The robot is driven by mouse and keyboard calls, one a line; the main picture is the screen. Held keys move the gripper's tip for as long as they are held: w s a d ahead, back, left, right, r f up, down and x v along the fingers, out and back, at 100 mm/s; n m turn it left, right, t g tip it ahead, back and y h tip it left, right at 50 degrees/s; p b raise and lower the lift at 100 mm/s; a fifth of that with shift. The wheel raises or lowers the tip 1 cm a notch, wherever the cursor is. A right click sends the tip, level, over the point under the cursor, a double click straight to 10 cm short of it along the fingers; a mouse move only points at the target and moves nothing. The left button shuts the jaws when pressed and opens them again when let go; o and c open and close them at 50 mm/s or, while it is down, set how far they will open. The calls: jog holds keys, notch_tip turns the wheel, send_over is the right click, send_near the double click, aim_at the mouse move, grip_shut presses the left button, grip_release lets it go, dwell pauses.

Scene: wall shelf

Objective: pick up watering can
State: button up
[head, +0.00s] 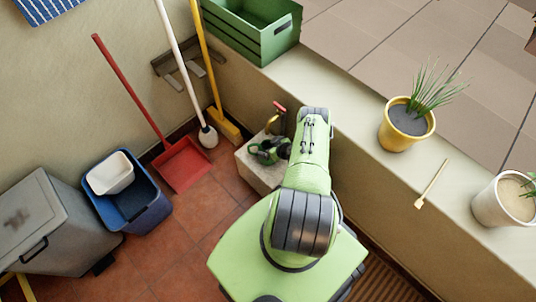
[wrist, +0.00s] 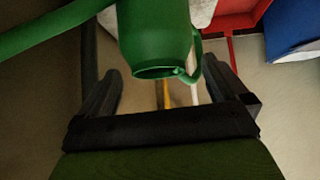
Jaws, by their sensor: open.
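The dark green watering can (head: 266,152) sits on a pale block in the corner in the head view, partly hidden by the end of my arm. In the wrist view the can (wrist: 158,38) fills the top middle, with its long spout running to the left and its handle at the right. My gripper (wrist: 161,75) is open, with one dark finger on each side of the can. I cannot tell whether the fingers touch it.
The pale block (head: 259,175) stands against the low wall ledge (head: 345,115). A yellow broom (head: 212,70), a white-handled tool (head: 181,65) and a red dustpan (head: 183,165) lean nearby. A blue bin (head: 150,212) stands left. Potted plants (head: 397,138) line the ledge.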

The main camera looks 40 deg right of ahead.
aim_at(268, 146)
jog(key=b+x, duration=0.2)
jog(key=x, duration=0.2)
jog(key=shift+f, duration=0.15)
jog(key=c, duration=1.4)
jog(key=shift+o, duration=0.2)
jog(key=shift+r, duration=0.2)
